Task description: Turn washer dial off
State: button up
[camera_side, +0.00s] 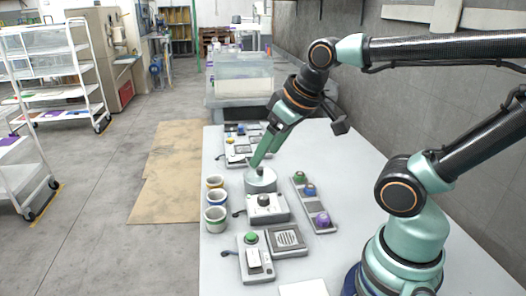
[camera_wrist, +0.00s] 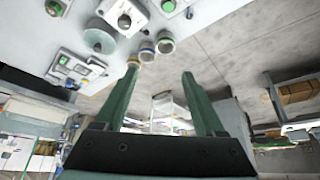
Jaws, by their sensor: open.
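A grey box with a dark round dial (camera_side: 264,200) on top stands in the middle of the white table; it also shows at the top of the wrist view (camera_wrist: 124,20). Behind it is a round grey drum-like unit (camera_side: 261,183) with a small knob on top, also in the wrist view (camera_wrist: 99,41). I cannot tell which of the two is the washer. My gripper (camera_side: 257,161) is just above the round unit in the side view, with long green fingers. In the wrist view my gripper (camera_wrist: 160,70) is open, with nothing between the fingers. Contact with the unit cannot be told.
Several small cups (camera_side: 215,218) stand left of the boxes. A strip with coloured knobs (camera_side: 314,205) lies to the right. A green-button switch unit (camera_side: 254,258) and a grilled box (camera_side: 287,241) are in front. A panel (camera_side: 240,148) and a clear bin (camera_side: 239,80) are behind.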

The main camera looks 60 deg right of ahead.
jog(key=w+d+f+m+g, duration=0.2)
jog(key=w+d+m+g, duration=0.1)
jog(key=w+d, duration=0.15)
jog(key=m+g, duration=0.2)
jog(key=g, duration=0.1)
send_near(263, 196)
jog(key=f, duration=0.8)
jog(key=shift+s+f, duration=0.2)
jog(key=shift+f, duration=0.1)
grip_shut()
